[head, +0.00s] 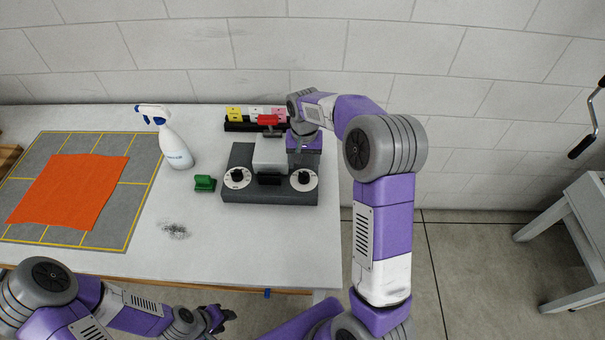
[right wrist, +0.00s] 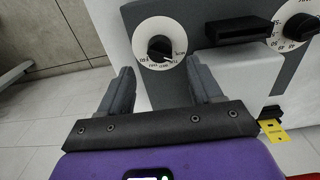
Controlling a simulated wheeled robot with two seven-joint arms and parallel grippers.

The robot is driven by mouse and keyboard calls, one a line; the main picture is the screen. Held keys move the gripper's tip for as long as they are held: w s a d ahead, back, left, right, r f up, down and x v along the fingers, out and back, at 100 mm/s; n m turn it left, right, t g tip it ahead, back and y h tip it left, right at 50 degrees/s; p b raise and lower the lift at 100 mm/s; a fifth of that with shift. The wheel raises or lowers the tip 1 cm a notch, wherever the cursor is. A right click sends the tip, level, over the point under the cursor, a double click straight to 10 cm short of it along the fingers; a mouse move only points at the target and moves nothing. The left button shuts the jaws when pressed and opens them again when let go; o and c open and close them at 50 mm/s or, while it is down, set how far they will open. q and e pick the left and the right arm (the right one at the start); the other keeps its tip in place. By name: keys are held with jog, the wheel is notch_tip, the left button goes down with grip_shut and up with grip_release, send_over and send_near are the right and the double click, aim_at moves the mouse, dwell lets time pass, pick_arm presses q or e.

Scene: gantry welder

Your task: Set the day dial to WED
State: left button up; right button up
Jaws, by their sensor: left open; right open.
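A dark grey machine (head: 268,192) stands on the table with two white-faced dials with black knobs. The left dial (head: 237,177) is clear. The right dial (head: 304,180) lies just in front of my right gripper (head: 304,165). In the right wrist view that dial (right wrist: 159,46) shows ahead, between the open fingers of my right gripper (right wrist: 163,80). They appear apart from its knob. The other dial (right wrist: 300,28) shows numbers. My left gripper (head: 225,317) is open and empty by the table's front edge.
A black slot block (head: 269,180) sits between the dials. A green block (head: 205,183) and a spray bottle (head: 174,145) stand left of the machine. A rack with coloured tags (head: 235,121) is behind. An orange cloth (head: 70,190) lies on a grey mat (head: 140,185).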

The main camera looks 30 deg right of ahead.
aim_at(304, 173)
notch_tip(304, 173, down, 6)
jog(key=shift+r+b, duration=0.1)
jog(key=shift+b, duration=0.25)
jog(key=shift+c, duration=0.4)
jog(key=c, duration=1)
